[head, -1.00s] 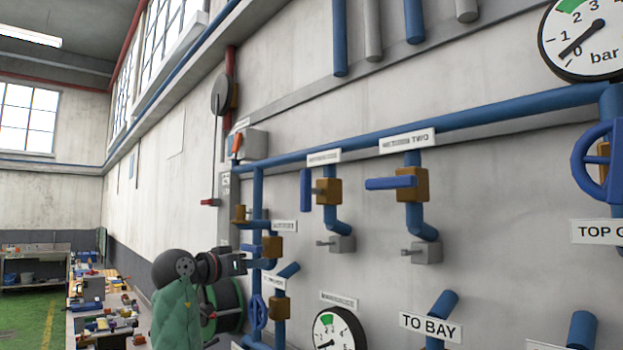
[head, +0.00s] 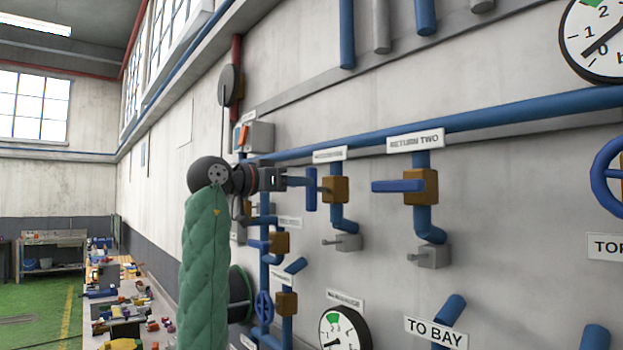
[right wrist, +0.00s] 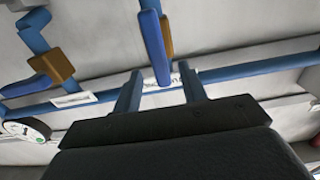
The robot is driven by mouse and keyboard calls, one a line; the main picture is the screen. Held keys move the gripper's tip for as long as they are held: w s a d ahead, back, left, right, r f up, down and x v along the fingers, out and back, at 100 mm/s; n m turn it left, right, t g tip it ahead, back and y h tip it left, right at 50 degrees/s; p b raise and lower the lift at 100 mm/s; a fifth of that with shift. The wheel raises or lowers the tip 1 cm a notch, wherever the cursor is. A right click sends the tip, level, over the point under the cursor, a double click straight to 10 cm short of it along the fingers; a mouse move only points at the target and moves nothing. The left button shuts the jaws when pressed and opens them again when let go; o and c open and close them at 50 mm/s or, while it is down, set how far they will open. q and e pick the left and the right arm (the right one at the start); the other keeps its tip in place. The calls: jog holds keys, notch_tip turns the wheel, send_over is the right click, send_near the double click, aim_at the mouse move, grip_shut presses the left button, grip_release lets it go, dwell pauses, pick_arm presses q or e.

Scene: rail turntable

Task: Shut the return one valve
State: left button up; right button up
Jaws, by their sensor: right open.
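The return one valve has a brass body (head: 335,189) and a blue lever handle (head: 311,189) that stands vertical, in line with its pipe. Its label (head: 330,155) is too blurred to read. My right gripper (head: 304,182) is open at the handle, coming in from the left. In the right wrist view the blue handle (right wrist: 155,45) reaches down between the two spread fingers (right wrist: 160,75), with gaps on both sides. The brass body (right wrist: 167,35) shows behind the handle. My left gripper is not in view.
To the right, the return two valve (head: 421,187) has its blue handle (head: 398,186) horizontal, across its pipe. A blue header pipe (head: 500,117) runs above both. Below are a gauge (head: 345,329) and a blue handwheel (head: 264,307). A cluttered bench (head: 118,315) stands at the left.

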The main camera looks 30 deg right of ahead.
aim_at(317, 190)
jog(key=d+p, duration=0.1)
jog(key=d, duration=0.1)
jog(key=d+p, duration=0.1)
jog(key=shift+w+d+r, duration=0.2)
jog(key=shift+d, duration=0.2)
jog(key=shift+d+f, duration=0.2)
jog(key=shift+d, duration=0.35)
grip_shut()
